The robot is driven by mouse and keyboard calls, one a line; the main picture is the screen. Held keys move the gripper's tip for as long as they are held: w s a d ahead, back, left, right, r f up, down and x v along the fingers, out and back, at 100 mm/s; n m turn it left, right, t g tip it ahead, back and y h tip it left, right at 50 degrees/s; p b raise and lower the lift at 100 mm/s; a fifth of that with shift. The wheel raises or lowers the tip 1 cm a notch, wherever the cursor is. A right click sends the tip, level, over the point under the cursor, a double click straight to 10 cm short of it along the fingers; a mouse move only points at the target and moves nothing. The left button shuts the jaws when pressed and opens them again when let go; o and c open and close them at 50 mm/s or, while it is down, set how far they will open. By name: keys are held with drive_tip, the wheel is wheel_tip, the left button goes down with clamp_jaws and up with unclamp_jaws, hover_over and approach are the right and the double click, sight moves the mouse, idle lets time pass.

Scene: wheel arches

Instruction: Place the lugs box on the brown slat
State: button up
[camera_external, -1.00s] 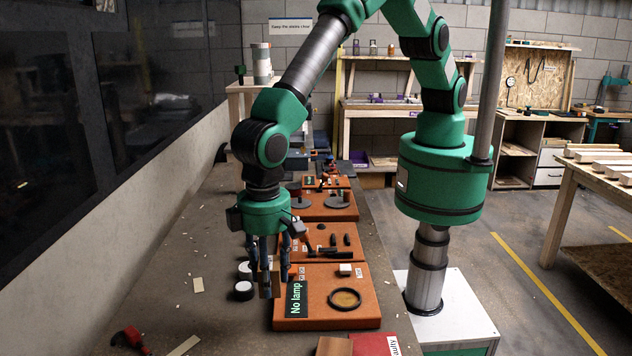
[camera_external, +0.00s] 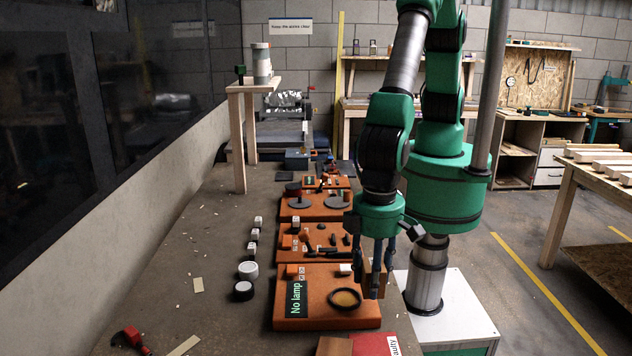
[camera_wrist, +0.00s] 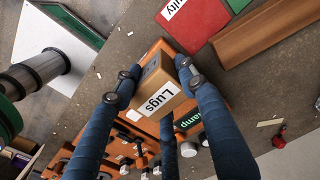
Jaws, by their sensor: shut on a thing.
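My gripper (camera_external: 376,272) hangs fingers down by the right edge of the nearest orange board. Its fingers are shut on the lugs box (camera_wrist: 156,84), a tan box with a white "Lugs" label. In the external view the fingers partly hide the box (camera_external: 381,287). The brown slat (camera_wrist: 268,34) is a long strip lying at the upper right of the wrist view. In the external view only its end (camera_external: 334,346) shows at the bottom edge. The box is apart from the slat.
A red "faulty" panel (camera_external: 374,346) lies beside the slat. The nearest orange board (camera_external: 300,321) carries a "No lamp" label and a dark ring (camera_external: 345,299). Black-and-white cylinders (camera_external: 243,291) and small labelled blocks stand left of the boards. A red clamp (camera_external: 130,338) lies at the lower left.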

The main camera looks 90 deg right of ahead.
idle(0.4)
approach(338, 344)
drive_tip(key=a, duration=0.1)
drive_tip(key=a+f, duration=0.2)
drive_tip(key=a, duration=0.1)
drive_tip(key=shift+w+b, duration=0.25)
drive_tip(key=shift+b, duration=0.05)
idle(0.3)
drive_tip(key=shift+f, duration=1.8)
drive_tip(key=shift+d+f, duration=0.1)
drive_tip(key=o, duration=1.2)
drive_tip(key=shift+o, duration=0.2)
